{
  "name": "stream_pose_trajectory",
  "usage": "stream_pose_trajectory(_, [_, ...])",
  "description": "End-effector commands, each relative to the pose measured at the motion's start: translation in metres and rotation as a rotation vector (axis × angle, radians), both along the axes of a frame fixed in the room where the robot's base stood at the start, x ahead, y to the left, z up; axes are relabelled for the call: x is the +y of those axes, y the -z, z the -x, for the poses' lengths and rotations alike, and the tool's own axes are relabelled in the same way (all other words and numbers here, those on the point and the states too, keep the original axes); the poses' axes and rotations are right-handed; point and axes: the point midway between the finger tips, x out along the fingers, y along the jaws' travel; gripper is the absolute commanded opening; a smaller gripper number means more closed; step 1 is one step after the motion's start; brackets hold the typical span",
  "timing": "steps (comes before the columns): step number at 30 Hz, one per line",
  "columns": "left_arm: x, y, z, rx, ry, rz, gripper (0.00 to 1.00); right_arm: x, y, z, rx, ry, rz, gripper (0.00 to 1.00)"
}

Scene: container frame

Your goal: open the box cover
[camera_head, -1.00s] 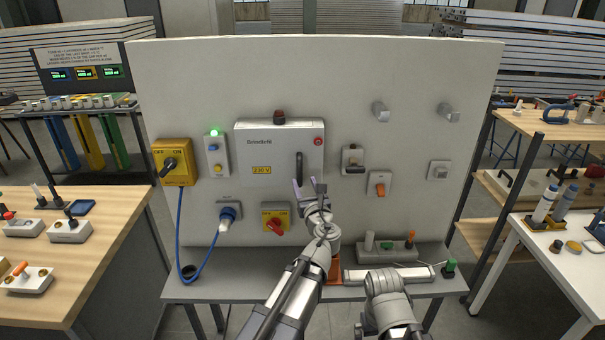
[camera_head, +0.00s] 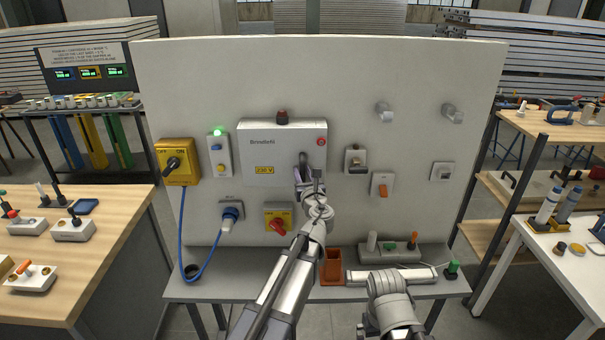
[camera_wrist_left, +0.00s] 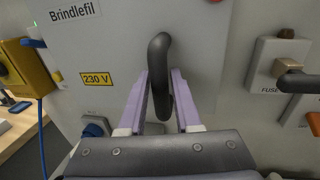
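The light grey box cover (camera_head: 262,147), marked "Brindlefil" with a yellow "230 V" label, lies flat and closed on the upright panel. It also shows in the left wrist view (camera_wrist_left: 110,50). Its black vertical handle (camera_wrist_left: 159,62) is near the cover's right edge; in the head view it is mostly hidden by my gripper. My left gripper (camera_head: 308,182) is at the handle's lower part. In the left wrist view its two purple fingers (camera_wrist_left: 159,92) are apart, one on each side of the handle; firm contact is not visible. My right gripper is not in view.
A fuse holder (camera_head: 355,161) and an orange switch (camera_head: 382,185) are right of the box. Below it are a red-and-yellow switch (camera_head: 278,219) and a blue plug (camera_head: 231,213). A narrow grey shelf (camera_head: 235,287) holds an orange bin (camera_head: 331,269).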

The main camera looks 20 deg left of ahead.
Motion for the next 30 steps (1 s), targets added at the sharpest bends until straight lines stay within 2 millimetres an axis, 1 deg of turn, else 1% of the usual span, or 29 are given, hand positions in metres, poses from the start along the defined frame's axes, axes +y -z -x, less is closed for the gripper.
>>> stream_pose_trajectory(1, [-0.0001,0.0,0.0,0.0,0.0,0.0,0.25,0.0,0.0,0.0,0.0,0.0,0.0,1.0])
stream_pose_trajectory(6, [-0.0002,0.0,0.0001,0.0,0.0,0.0,0.06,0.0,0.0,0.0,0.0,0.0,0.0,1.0])
stream_pose_trajectory(8, [-0.0002,0.0,0.0001,0.0,0.0,0.0,0.0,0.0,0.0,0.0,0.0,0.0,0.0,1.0])
stream_pose_trajectory(30, [-0.0002,0.0,0.0001,0.0,0.0,0.0,0.0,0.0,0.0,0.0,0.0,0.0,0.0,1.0])
